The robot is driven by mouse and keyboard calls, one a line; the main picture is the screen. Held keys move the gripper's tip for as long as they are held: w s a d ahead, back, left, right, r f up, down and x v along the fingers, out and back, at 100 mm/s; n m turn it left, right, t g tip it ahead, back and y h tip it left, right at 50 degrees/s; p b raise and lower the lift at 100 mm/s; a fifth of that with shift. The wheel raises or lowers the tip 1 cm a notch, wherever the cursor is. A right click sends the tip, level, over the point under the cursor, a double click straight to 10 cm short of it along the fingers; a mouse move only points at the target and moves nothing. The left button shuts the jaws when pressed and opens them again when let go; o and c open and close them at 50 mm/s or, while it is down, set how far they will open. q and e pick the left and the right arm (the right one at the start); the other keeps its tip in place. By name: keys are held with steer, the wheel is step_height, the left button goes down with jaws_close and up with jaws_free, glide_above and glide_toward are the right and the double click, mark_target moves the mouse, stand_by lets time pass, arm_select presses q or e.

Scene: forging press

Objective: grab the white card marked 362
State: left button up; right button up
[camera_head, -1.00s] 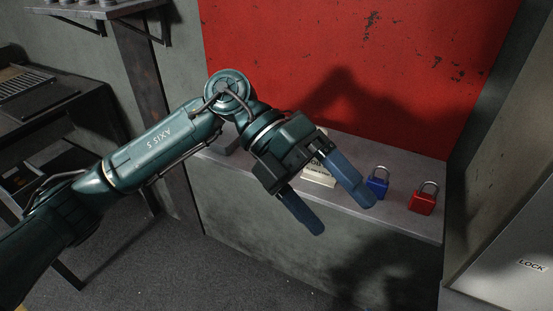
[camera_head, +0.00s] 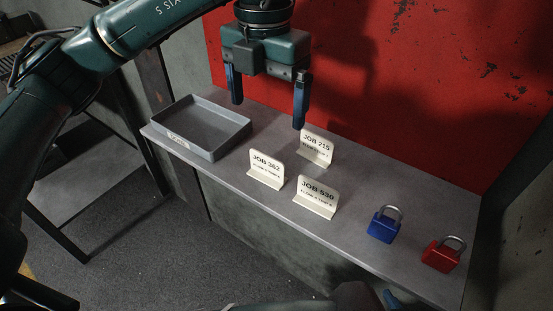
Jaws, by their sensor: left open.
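The white card marked JOB 362 (camera_head: 266,168) stands upright on the grey shelf (camera_head: 225,179), left of two similar cards. My left gripper (camera_head: 268,108) is open and empty, pointing down above and behind the card. Its two blue fingers are spread wide, and the card is not between them. Near the lower edge, a dark part and a small blue tip show; I cannot tell whether they belong to my right gripper.
A JOB 215 card (camera_head: 316,147) stands behind and right, and a JOB 530 card (camera_head: 316,196) in front and right. A grey tray (camera_head: 244,129) is at left. A blue padlock (camera_head: 383,226) and a red padlock (camera_head: 441,255) are at right. A red panel (camera_head: 390,90) rises behind.

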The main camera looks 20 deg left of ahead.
arm_select(q)
glide_above(267, 156)
step_height(267, 156, down, 6)
steer(key=shift+a, duration=0.15)
step_height(267, 156, down, 5)
steer(key=shift+f+p, duration=0.2)
steer(key=shift+p, duration=0.5)
steer(key=shift+f, duration=0.2)
arm_select(e)
steer(key=shift+s+a+r, duration=0.1)
steer(key=shift+s+r, duration=0.05)
steer(key=shift+s, duration=0.3)
arm_select(q)
steer(key=shift+c, duration=0.4)
steer(key=c, duration=1)
arm_select(e)
steer(key=shift+w+r, duration=0.15)
steer(key=shift+r, duration=0.15)
arm_select(q)
steer(key=shift+o, duration=0.2)
